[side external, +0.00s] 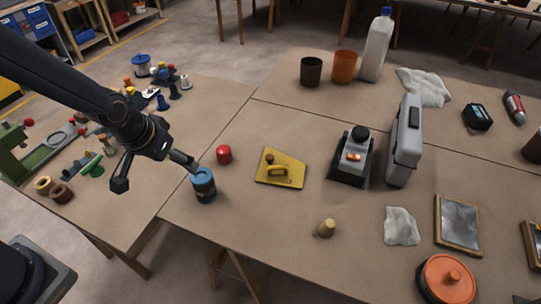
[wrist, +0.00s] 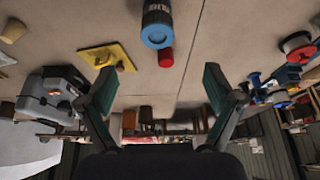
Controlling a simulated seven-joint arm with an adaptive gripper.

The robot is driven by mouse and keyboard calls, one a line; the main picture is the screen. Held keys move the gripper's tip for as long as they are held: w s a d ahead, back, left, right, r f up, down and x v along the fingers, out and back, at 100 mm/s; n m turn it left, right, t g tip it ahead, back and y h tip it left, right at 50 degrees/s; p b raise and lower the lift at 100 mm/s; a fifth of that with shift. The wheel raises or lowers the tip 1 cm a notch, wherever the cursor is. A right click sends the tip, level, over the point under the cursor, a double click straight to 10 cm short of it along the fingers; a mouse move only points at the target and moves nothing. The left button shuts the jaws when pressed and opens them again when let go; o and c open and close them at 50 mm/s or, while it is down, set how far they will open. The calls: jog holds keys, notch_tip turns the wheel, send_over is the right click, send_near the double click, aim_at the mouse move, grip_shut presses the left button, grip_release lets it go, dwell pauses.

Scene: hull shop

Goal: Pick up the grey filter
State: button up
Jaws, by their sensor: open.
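The grey filter (side external: 204,189) is a short cylinder with a grey body and a blue top, standing upright near the front left edge of the right-hand table. In the wrist view the filter (wrist: 157,22) is at the top centre, dark grey with white lettering and a blue ring end, cut off by the frame edge. My gripper (side external: 153,173) is open and empty, above and to the left of the filter in the side view. One finger overlaps the filter's top edge there; I cannot tell whether it touches. In the wrist view my gripper (wrist: 158,76) shows both fingers wide apart.
A red cylinder (side external: 224,154) stands close behind the filter. A yellow plate with a handle (side external: 281,169) lies to its right, and a small tan piece (side external: 326,228) is farther right. A green tool (side external: 48,156) and several small parts crowd the left table. Bare tabletop lies before the plate.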

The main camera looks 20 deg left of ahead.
aim_at(199, 178)
jog(key=x, duration=0.9)
jog(key=shift+w+f, duration=0.1)
jog(key=shift+f, duration=0.25)
jog(key=shift+d+x, duration=0.15)
jog(key=shift+x, duration=1.4)
jog(key=shift+d+x, duration=0.15)
jog(key=shift+x, duration=1.4)
jog(key=shift+w, duration=0.15)
jog(key=shift+c, duration=0.3)
jog(key=c, duration=1.2)
jog(key=shift+r, duration=0.15)
jog(key=shift+c, duration=0.2)
